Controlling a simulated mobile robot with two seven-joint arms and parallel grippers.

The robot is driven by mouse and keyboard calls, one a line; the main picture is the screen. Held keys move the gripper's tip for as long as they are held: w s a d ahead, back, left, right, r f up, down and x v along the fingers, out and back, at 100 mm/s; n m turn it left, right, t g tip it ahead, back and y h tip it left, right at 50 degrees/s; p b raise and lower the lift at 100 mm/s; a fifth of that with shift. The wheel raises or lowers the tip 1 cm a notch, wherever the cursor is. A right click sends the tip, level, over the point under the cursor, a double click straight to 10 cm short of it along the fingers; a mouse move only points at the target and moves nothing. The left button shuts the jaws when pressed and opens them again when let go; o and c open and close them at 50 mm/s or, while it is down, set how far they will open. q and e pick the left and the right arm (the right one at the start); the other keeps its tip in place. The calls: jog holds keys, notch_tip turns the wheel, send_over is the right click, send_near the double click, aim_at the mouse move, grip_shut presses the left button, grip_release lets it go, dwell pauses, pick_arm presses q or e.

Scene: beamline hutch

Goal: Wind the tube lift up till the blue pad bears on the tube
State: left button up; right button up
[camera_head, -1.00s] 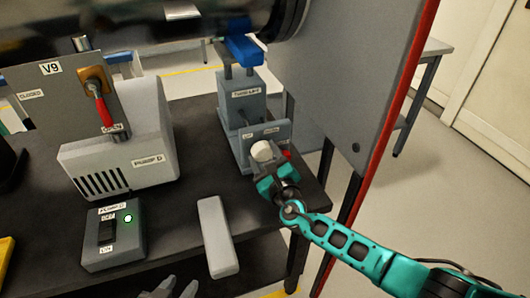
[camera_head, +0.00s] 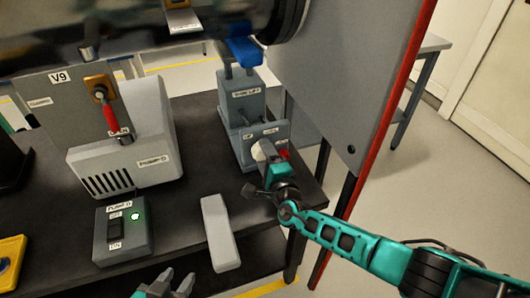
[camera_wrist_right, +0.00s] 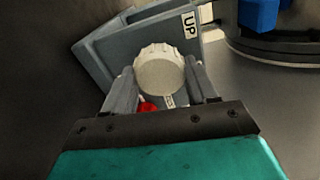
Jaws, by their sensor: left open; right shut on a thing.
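The tube lift (camera_head: 242,100) is a grey block with a control box in front, labelled in the head view. Its blue pad (camera_head: 246,52) stands on top, under the dark tube (camera_head: 150,25); I cannot tell whether they touch. The pad also shows in the right wrist view (camera_wrist_right: 258,12). The white ribbed knob (camera_wrist_right: 160,74) is on the box by an "UP" label. My right gripper (camera_head: 264,158) is shut on the knob, one finger on each side in the wrist view. My left gripper (camera_head: 178,284) is open and empty at the bottom edge, partly cut off.
A V9 valve panel with a red handle (camera_head: 110,118), a pump (camera_head: 125,165) and a switch box with a green light (camera_head: 122,230) stand to the left. A light grey bar (camera_head: 220,232) lies on the dark bench. A red-edged grey panel (camera_head: 345,80) rises right of the lift.

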jog(key=shift+n, duration=0.7)
jog(key=shift+n+p, duration=0.3)
jog(key=o, duration=1)
jog(key=shift+o, duration=0.2)
jog(key=shift+s, duration=0.1)
